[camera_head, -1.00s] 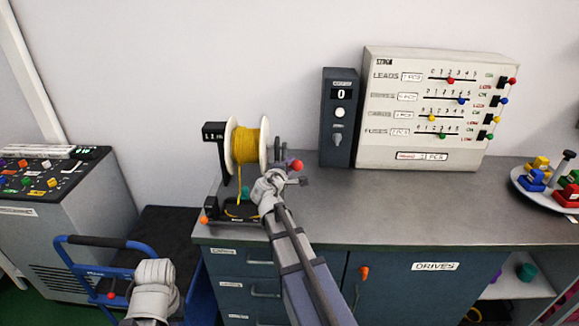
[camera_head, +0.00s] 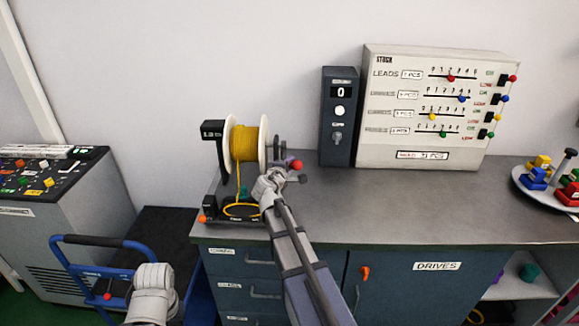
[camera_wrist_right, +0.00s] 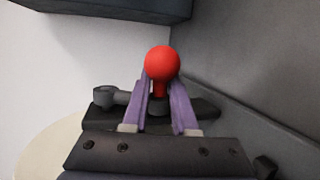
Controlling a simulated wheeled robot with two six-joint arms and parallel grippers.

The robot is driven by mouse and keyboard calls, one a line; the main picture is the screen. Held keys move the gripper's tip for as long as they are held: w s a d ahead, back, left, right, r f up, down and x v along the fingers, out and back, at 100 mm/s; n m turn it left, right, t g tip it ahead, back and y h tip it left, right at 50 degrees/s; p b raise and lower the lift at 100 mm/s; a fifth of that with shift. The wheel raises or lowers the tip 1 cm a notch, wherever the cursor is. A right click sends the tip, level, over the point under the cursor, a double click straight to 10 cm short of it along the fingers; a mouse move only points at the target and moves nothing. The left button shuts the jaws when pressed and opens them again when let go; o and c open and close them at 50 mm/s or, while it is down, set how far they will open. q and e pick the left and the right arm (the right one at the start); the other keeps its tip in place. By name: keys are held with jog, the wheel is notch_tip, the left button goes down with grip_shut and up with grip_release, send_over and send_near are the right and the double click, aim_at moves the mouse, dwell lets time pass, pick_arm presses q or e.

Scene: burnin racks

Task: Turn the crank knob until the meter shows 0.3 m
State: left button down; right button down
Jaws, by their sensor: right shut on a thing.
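The spool of yellow cable (camera_head: 245,143) stands on its holder at the left end of the bench. The meter (camera_head: 213,128) is a small black display at its upper left; it seems to read about 1.3 m, but the digits are small. The red crank knob (camera_head: 295,164) is on the spool's right side. My right gripper (camera_wrist_right: 160,95) is shut on the crank knob (camera_wrist_right: 162,64), its purple fingers on either side of the stem. A yellow cable loop (camera_head: 241,210) lies at the holder's base. My left arm shows at the lower left, but its fingers are not visible.
A dark counter box (camera_head: 339,140) showing 0 and a stock panel (camera_head: 375,150) with sliders stand at the back of the bench (camera_head: 400,215). A plate (camera_head: 545,192) with coloured blocks is at the right. A blue cart (camera_head: 100,295) stands at the lower left.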

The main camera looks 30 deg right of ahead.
jog(key=shift+w+d+f, duration=0.15)
jog(key=shift+w+d, duration=0.15)
jog(key=shift+w, duration=0.25)
jog(key=shift+w+d+f, duration=0.1)
jog(key=shift+w+d, duration=0.2)
jog(key=shift+w, duration=0.2)
